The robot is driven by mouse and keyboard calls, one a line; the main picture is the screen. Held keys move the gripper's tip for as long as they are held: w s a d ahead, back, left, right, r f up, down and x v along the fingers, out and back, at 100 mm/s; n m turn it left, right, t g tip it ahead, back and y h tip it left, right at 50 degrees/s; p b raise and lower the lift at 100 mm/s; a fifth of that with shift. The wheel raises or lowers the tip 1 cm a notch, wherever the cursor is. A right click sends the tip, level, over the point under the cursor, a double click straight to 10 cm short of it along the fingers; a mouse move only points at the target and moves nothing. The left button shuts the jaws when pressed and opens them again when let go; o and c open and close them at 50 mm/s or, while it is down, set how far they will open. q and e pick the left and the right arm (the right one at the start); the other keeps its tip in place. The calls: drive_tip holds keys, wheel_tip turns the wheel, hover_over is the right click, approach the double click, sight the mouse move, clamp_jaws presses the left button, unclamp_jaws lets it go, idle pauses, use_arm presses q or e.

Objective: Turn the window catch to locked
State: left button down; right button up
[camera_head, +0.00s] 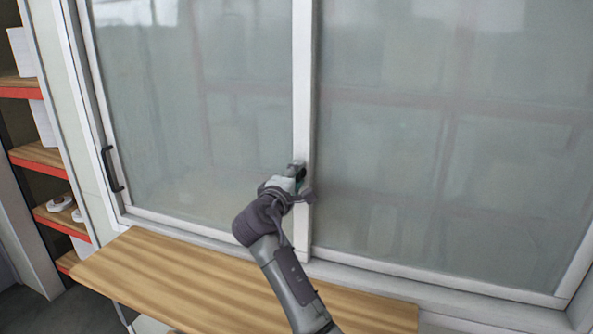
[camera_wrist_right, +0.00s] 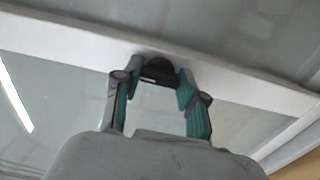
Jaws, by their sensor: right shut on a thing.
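The window (camera_head: 400,130) has two frosted panes with a white middle stile (camera_head: 303,80) between them. My right gripper (camera_head: 301,180) is at the lower part of this stile and covers most of the catch in the head view. In the right wrist view the dark catch (camera_wrist_right: 158,70) sits on the white stile, between the green-padded fingers of my right gripper (camera_wrist_right: 157,82). The fingers are shut on the catch at its sides. The catch's exact turn angle is hard to tell. My left gripper is not in view.
A wooden ledge (camera_head: 180,285) runs below the window, under my right arm, and is bare. A dark pull handle (camera_head: 111,169) is on the window's left edge. Shelves with red edges (camera_head: 40,165) stand at the far left, holding white items.

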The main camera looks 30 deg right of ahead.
drive_tip(key=shift+n, duration=0.3)
drive_tip(key=o, duration=1.2)
drive_tip(key=shift+c, duration=0.2)
drive_tip(key=v, duration=1.2)
drive_tip(key=shift+a+f, duration=0.1)
drive_tip(key=shift+f, duration=0.05)
